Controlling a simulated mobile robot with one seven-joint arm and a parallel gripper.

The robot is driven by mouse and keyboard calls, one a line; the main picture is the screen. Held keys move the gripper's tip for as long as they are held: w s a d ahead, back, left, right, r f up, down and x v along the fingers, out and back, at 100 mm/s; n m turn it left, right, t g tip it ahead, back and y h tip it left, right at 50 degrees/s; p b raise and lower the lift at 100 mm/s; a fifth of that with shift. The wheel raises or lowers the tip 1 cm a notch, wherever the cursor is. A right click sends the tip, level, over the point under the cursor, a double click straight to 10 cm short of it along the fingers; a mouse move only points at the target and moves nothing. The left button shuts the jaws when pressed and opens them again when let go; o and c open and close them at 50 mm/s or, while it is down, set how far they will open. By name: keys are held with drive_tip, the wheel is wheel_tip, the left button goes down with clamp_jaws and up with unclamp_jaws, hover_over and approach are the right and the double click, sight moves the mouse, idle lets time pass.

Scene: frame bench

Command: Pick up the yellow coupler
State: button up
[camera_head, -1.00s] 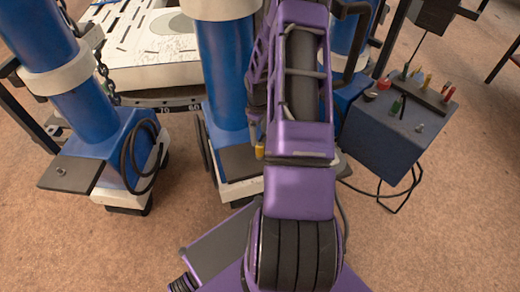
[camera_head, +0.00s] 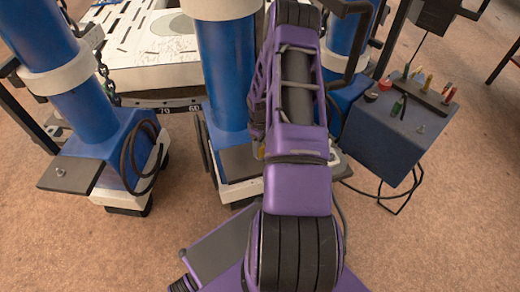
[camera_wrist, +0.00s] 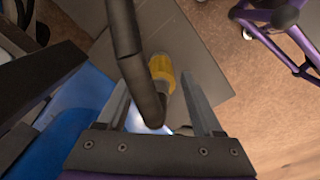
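The yellow coupler (camera_wrist: 161,70) shows in the wrist view, upright or tilted I cannot tell, over a flat grey plate (camera_wrist: 195,65). My gripper (camera_wrist: 157,82) is open, with one finger to the left and one to the right of the coupler in the picture. I see no finger touching it. A dark curved bar (camera_wrist: 133,55) crosses in front of the left finger and hides part of the coupler's left side. In the head view my purple arm hides my gripper and nearly all of the coupler.
Blue posts (camera_head: 225,75) on wheeled bases stand close around my arm. A dark box (camera_head: 385,140) with several coloured plugs stands at right. A white slotted board (camera_head: 150,45) lies behind. Cables hang from the left post base and the box. Carpet is free at lower right.

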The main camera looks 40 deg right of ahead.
clamp_jaws()
